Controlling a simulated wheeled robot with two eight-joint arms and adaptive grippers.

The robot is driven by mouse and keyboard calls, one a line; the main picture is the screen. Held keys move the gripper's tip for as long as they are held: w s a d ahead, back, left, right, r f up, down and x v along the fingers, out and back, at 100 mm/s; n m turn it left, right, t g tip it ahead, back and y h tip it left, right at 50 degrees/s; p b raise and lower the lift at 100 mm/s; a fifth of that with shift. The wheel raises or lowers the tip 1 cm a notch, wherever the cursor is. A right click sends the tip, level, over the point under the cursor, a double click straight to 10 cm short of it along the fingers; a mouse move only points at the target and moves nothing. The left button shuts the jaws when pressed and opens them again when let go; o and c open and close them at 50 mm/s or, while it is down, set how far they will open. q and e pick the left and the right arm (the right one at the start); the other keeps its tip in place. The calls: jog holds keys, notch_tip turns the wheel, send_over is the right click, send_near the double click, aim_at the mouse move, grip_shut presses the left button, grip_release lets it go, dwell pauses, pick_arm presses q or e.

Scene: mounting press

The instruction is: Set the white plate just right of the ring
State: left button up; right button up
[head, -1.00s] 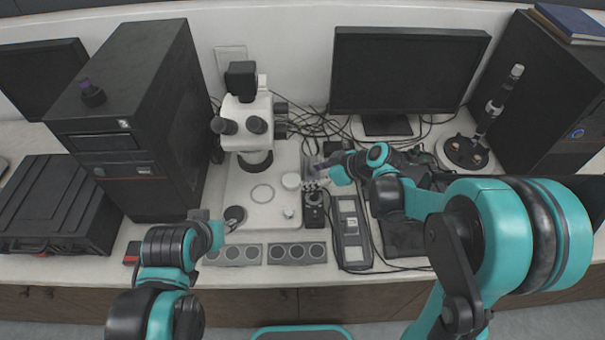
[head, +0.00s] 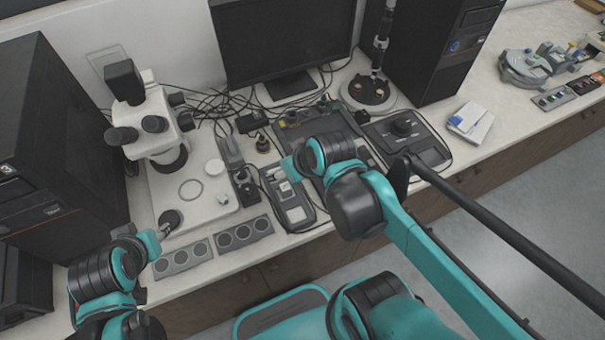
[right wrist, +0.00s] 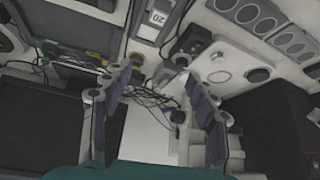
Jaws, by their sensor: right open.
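The thin ring (head: 190,189) lies flat on the pale base under the microscope in the head view. The small round white plate (head: 214,167) rests on the same base, behind and to the right of the ring, apart from it. My right gripper (head: 284,173) is to the right of the base, above a grey panel.
The microscope (head: 150,125) stands at the back of the base. A small knob (head: 222,199) is on the base's right part. A dark upright device (head: 243,187) stands beside the base. Two grey strips with round wells (head: 243,234) lie in front. Cables run behind.

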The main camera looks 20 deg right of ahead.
jog(key=s+d, duration=0.1)
jog(key=s+m+h, duration=0.1)
jog(key=s+d+m, duration=0.1)
jog(key=shift+s+d+t, duration=0.35)
jog(key=shift+s+t, duration=0.05)
jog(key=shift+f+b, duration=0.25)
jog(key=shift+b, duration=0.05)
